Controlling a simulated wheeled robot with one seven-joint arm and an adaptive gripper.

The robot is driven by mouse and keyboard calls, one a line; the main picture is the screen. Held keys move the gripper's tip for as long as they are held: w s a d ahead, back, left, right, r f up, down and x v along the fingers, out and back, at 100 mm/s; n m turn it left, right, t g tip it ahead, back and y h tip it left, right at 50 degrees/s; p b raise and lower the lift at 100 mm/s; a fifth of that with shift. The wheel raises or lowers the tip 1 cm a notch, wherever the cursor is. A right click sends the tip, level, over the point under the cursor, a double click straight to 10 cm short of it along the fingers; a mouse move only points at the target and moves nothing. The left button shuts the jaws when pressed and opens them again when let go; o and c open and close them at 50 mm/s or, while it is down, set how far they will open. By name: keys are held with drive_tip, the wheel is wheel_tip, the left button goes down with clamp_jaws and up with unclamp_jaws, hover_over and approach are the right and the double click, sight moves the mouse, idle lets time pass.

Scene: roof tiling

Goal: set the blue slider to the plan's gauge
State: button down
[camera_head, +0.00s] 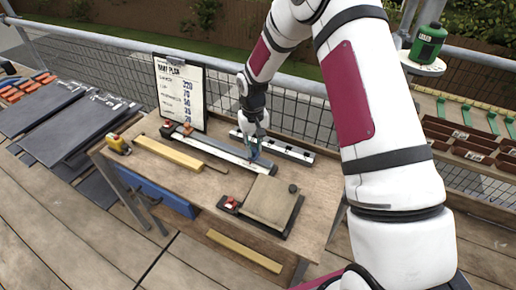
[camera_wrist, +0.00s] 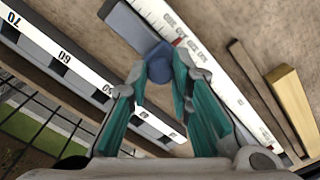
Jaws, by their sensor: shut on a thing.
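The blue slider (camera_wrist: 130,27) sits on a white scale rail (camera_wrist: 238,98) with red and black marks in the wrist view. My gripper (camera_wrist: 157,72) is shut on the slider's round blue knob, one teal finger on each side. In the head view my gripper (camera_head: 254,150) reaches down to the same long rail (camera_head: 215,145) on the workbench, right of the rail's middle; the slider is mostly hidden there. The plan board (camera_head: 180,92) stands at the bench's back left; its top figure looks like 320, the smaller text is blurred. The slider's exact reading is not legible.
A black-and-white ruler (camera_wrist: 62,68) lies beside the rail. The bench (camera_head: 318,190) also holds a yellow batten (camera_head: 168,152), a tape measure (camera_head: 118,144) and a tile on a jig (camera_head: 270,200). Mesh fencing stands close behind.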

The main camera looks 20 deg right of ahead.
drive_tip(key=shift+w+a+f+b, duration=0.1)
drive_tip(key=shift+w+a+b, duration=0.3)
drive_tip(key=shift+w+a, duration=0.35)
drive_tip(key=c, duration=1.4)
unclamp_jaws()
wheel_tip(320, 180, up, 12)
drive_tip(key=shift+r, duration=0.1)
drive_tip(key=shift+s+r, duration=0.1)
